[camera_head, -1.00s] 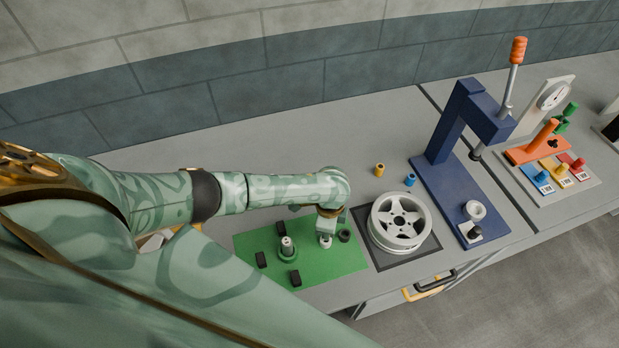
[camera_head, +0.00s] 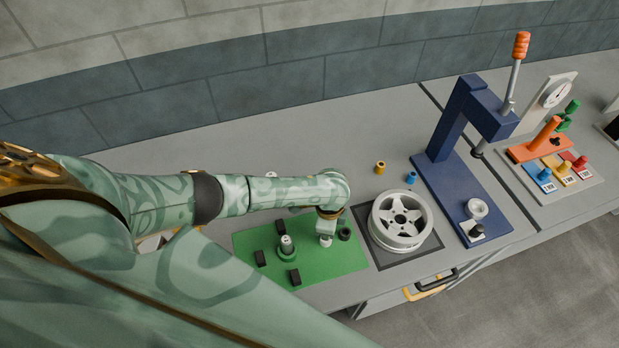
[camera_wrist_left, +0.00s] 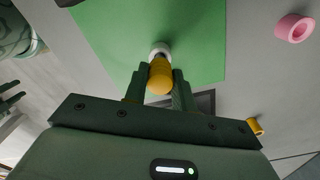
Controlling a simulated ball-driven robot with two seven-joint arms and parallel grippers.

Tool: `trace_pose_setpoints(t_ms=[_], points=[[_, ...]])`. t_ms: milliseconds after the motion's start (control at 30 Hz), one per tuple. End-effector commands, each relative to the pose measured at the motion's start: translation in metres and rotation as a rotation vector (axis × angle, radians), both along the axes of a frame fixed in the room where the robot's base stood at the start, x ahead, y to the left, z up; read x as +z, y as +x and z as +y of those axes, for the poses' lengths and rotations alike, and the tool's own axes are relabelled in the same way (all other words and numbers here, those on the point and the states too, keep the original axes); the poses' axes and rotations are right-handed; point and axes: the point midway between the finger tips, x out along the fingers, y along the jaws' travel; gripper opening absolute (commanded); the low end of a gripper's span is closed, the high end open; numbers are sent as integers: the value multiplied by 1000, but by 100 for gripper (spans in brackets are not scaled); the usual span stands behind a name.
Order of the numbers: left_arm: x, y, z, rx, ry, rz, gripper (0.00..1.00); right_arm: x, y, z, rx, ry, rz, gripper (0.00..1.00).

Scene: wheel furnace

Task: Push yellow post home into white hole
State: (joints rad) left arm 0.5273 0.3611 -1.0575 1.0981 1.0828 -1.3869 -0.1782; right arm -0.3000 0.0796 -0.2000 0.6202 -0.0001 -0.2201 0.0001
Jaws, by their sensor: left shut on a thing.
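The yellow post (camera_wrist_left: 160,78) is between the fingertips of my left gripper (camera_wrist_left: 159,82) in the left wrist view. Its rounded end faces the camera. The white piece with the hole (camera_wrist_left: 160,50) shows at the post's far end, over the green mat (camera_wrist_left: 205,45). The post lines up with it, but how deep it sits is hidden. In the head view my left gripper (camera_head: 327,228) points down over the white piece (camera_head: 326,241), and its hand hides the post. My right gripper (camera_wrist_left: 10,98) shows only partly at the wrist view's left edge, fingers apart.
On the mat are several black blocks (camera_head: 294,277), a dark ring (camera_head: 344,234) and a green-based metal post (camera_head: 287,245). A wheel rim (camera_head: 401,219) and a blue press (camera_head: 460,150) stand to the right. A pink ring (camera_wrist_left: 295,27) lies on the bench.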

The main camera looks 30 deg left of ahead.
Motion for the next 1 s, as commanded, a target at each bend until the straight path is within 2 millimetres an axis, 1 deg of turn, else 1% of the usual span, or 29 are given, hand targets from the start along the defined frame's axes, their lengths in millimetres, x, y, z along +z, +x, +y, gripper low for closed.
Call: trace_pose_setpoints(t_ms=[467,1000], points=[[-3,0,0,0,-1,0,0,-2,0,0,0,0,0,40],[-14,0,0,0,0,0,0,-10,0,0,0,0,1,40]])
